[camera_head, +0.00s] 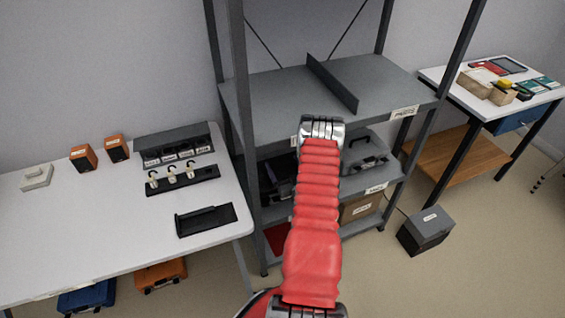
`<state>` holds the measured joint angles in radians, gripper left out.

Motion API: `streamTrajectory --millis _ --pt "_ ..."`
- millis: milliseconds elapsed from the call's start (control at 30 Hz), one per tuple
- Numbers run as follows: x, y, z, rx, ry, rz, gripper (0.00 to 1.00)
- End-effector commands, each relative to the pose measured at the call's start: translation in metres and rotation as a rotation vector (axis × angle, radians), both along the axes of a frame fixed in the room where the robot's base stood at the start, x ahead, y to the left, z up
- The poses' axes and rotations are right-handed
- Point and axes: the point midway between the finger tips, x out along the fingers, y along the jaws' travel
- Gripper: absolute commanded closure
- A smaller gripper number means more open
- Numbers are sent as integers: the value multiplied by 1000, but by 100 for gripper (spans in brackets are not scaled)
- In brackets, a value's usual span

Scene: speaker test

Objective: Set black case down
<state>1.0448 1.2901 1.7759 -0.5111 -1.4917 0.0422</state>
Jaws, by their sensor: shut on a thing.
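My red ribbed arm reaches up the middle of the view and ends in a silver end at my gripper (322,128), in front of the grey shelf unit. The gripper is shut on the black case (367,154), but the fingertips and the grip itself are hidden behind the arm. The case shows right of the arm, at the level of the middle shelf (385,180), with a handle and pale latches. Its left part is hidden, and I cannot tell whether its underside touches the shelf.
The top shelf (265,105) carries a dark upright divider (332,82). A cardboard box (360,205) sits low in the unit. A dark box (426,230) stands on the floor at right. A white table (110,225) with small speakers is at left; another cluttered table (450,88) is at right.

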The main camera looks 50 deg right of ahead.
Motion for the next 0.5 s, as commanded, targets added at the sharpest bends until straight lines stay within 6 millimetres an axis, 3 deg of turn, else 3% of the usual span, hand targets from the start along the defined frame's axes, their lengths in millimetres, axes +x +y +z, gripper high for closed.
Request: streamTrajectory --millis 500 --pt "1 -3 -3 -8 -7 -1 75"
